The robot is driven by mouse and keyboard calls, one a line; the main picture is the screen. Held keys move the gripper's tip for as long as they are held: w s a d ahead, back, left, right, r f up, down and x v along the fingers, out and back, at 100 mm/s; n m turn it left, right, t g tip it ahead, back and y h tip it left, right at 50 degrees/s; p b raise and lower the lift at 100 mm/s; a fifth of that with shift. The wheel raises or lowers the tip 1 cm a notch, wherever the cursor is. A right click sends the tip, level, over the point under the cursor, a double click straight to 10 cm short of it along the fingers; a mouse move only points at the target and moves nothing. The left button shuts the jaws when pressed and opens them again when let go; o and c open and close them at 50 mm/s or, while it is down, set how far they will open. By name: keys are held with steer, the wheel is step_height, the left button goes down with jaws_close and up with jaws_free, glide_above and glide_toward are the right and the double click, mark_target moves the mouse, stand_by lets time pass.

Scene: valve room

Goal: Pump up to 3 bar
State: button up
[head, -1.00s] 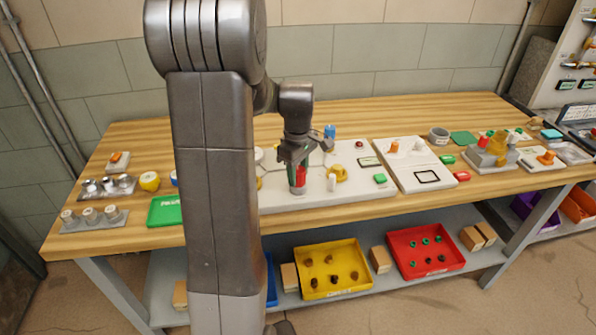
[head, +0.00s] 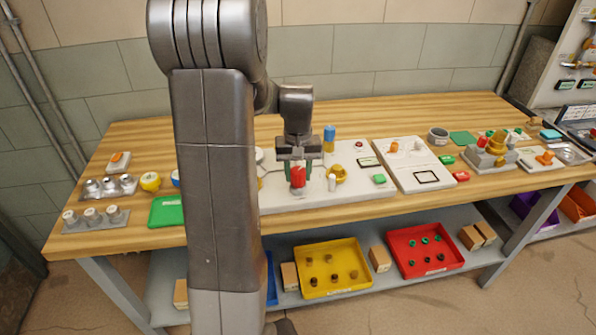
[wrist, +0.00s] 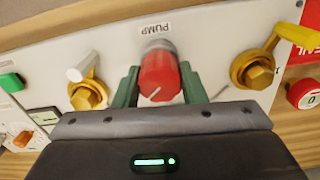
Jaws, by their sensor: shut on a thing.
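The red pump knob (head: 298,177) stands on the white panel (head: 355,193) on the workbench. In the wrist view the red knob (wrist: 159,76) has a white line on its face and the label PUMP (wrist: 156,29) above it. My gripper (head: 297,172) is shut on the knob, with one green finger on each side, as the wrist view also shows (wrist: 159,88). A small dark display (head: 369,161) sits on the panel, too small to read. A round white part (head: 259,155) is mostly hidden behind my arm, so I cannot tell whether it is a gauge.
A brass valve with a white lever (wrist: 87,92) is left of the knob in the wrist view; one with a yellow lever (wrist: 254,70) is right. A green button (head: 379,180) and a blue-topped part (head: 329,136) are close by. Another white panel (head: 418,172) lies to the right.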

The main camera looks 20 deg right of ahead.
mark_target(298, 170)
steer(key=m, duration=0.3)
steer(key=shift+m, duration=2.3)
steer(key=o, duration=1)
step_height(298, 170, up, 14)
steer(key=shift+f, duration=0.15)
step_height(298, 170, down, 14)
steer(key=shift+r, duration=0.15)
